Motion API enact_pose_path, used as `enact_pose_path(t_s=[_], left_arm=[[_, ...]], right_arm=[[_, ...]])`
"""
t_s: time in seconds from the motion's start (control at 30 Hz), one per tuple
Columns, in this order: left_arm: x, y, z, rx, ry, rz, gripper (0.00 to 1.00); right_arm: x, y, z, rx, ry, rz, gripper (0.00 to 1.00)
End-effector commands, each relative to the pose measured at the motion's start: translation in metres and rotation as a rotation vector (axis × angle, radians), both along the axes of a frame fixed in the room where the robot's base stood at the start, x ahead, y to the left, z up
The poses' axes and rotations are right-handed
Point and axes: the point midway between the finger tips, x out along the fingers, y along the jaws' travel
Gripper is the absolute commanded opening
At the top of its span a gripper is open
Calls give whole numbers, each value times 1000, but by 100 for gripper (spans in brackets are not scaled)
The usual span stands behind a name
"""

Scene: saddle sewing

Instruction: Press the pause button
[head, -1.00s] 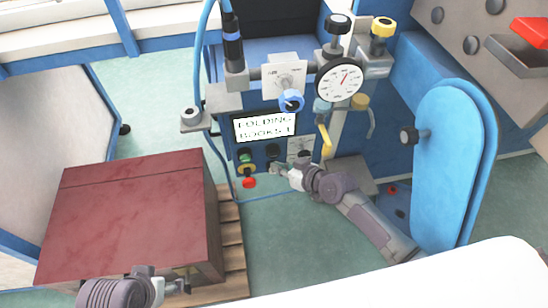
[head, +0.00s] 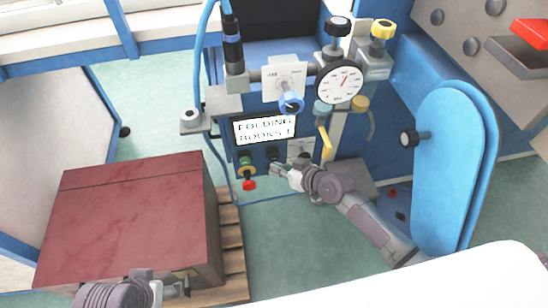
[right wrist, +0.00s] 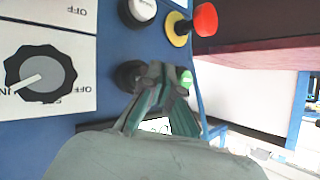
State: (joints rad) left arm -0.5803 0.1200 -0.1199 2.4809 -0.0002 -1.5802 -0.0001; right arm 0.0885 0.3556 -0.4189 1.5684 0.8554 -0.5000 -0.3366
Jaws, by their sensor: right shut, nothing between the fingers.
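The machine's control panel (head: 262,176) carries a green button (head: 244,159), a black button (head: 273,153) and a red button on a yellow base (head: 249,184). In the right wrist view, the panel is upside down, with the black button (right wrist: 130,74), the green button (right wrist: 187,78) and a white button (right wrist: 140,11). No label marks which button is pause. My right gripper (head: 275,168) is shut and empty. In the right wrist view, its fingertips (right wrist: 156,72) overlap the black button's edge; contact cannot be told. My left gripper (head: 182,287) is low at the left, its jaws unclear.
A black selector knob (right wrist: 40,74) is beside the buttons. A lit display (head: 265,128) reads roughly "FOLDING BOOKS1". A red-brown box (head: 130,220) stands on a wooden pallet (head: 233,250) at left. A blue padded panel (head: 450,170) stands at right. The green floor between is clear.

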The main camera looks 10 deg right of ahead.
Motion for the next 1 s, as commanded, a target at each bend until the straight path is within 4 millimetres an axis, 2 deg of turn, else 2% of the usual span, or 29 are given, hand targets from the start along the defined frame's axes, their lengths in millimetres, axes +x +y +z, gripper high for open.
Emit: enact_pose_path(t_s=[1.0], left_arm=[[0, 0, -4, 0, 1, 0, 66]], right_arm=[[8, 0, 0, -1, 1, 0, 0]])
